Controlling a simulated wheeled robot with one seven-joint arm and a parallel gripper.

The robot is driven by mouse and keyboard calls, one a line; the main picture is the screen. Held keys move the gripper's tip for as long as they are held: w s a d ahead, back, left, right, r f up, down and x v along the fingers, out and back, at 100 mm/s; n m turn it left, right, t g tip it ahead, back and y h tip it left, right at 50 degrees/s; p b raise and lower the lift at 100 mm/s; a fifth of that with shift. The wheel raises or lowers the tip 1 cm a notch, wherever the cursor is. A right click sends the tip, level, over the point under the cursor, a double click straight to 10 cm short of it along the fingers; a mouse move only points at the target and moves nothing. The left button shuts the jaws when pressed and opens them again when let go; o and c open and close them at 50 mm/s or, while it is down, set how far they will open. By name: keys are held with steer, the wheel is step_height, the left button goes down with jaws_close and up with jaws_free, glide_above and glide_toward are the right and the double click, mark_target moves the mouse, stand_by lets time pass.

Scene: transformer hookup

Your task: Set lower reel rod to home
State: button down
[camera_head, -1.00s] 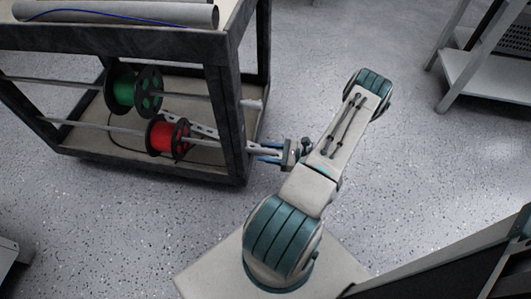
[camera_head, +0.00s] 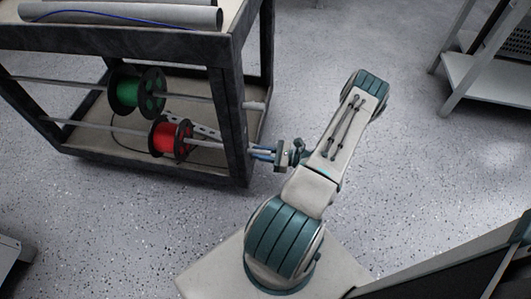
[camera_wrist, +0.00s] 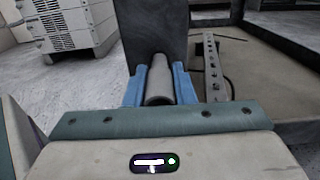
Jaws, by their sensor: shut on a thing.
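The lower reel rod (camera_head: 98,128) runs across the cart's lower bay and carries the red reel (camera_head: 170,139). Its right end comes out past the cart's near right post. My gripper (camera_head: 264,153) is at that end, just outside the post. In the wrist view the rod's grey end (camera_wrist: 159,84) lies between the two blue fingers (camera_wrist: 160,88), and they are shut on it. The dark post (camera_wrist: 152,30) stands straight ahead of the fingers. A second rod (camera_head: 60,82) behind it carries the green reel (camera_head: 127,92).
The cart's dark post (camera_head: 231,125) is close to my gripper. A perforated metal bar (camera_wrist: 212,70) lies right of the fingers in the wrist view. A grey tube (camera_head: 120,17) lies on the cart top. A white shelf (camera_head: 480,80) stands at the right. The floor between is clear.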

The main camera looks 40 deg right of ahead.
steer(key=c, duration=1.2)
jaws_free()
steer(key=p+v, duration=0.2)
steer(key=v, duration=1.1)
steer(key=shift+s+d, duration=0.25)
steer(key=shift+s, duration=0.05)
steer(key=shift+w, duration=0.1)
